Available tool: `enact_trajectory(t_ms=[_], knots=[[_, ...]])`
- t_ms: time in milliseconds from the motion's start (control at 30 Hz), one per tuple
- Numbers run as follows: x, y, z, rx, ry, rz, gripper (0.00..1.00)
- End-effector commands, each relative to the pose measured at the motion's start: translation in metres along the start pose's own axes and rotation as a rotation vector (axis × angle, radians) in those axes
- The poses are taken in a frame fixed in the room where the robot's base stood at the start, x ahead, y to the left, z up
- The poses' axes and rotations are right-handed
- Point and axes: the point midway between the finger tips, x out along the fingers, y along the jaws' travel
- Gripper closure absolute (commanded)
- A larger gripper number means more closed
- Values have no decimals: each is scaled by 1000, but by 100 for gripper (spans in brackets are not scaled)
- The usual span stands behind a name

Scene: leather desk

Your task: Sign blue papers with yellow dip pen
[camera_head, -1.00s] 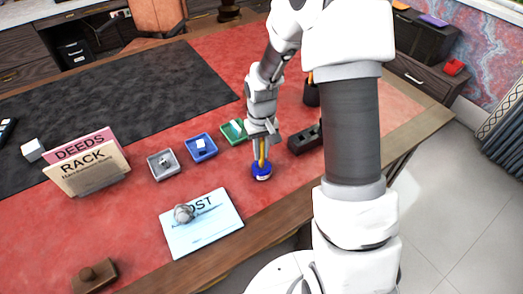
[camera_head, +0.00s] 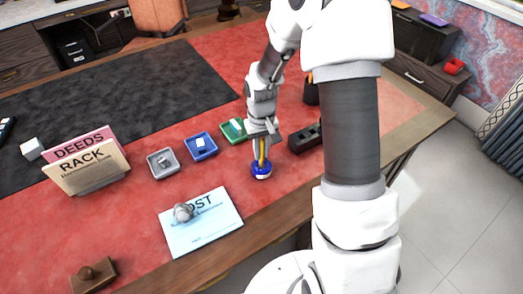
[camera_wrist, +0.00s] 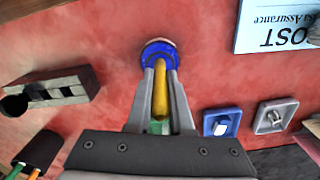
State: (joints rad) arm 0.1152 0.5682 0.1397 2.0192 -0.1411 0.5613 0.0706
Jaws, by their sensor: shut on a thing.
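My gripper (camera_head: 263,140) is shut on the yellow dip pen (camera_head: 262,152), which it holds upright. In the wrist view the yellow pen (camera_wrist: 160,92) lies between the two fingers (camera_wrist: 160,80), and its lower end is at the blue ink pot (camera_wrist: 158,53). The pen's tip is hidden, seemingly inside the pot. The blue ink pot (camera_head: 261,171) stands on the red leather. The pale blue paper (camera_head: 205,233), with "OST" showing in its heading, lies flat to the left of the pot. A grey, rounded object (camera_head: 183,212) sits on the paper and hides part of its heading.
Grey (camera_head: 162,164), blue (camera_head: 201,147) and green (camera_head: 235,130) trays stand behind the paper. A dark slotted block (camera_head: 303,138) and a pen cup (camera_head: 311,93) are right of my gripper. A letter rack (camera_head: 90,168) and wooden stamp (camera_head: 93,276) are left. Bare leather separates pot and paper.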

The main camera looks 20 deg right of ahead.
Motion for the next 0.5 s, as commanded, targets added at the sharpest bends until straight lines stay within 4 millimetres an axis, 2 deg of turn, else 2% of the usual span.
enact_trajectory(t_ms=[500], knots=[[-1,0,1,0,-3,0,100]])
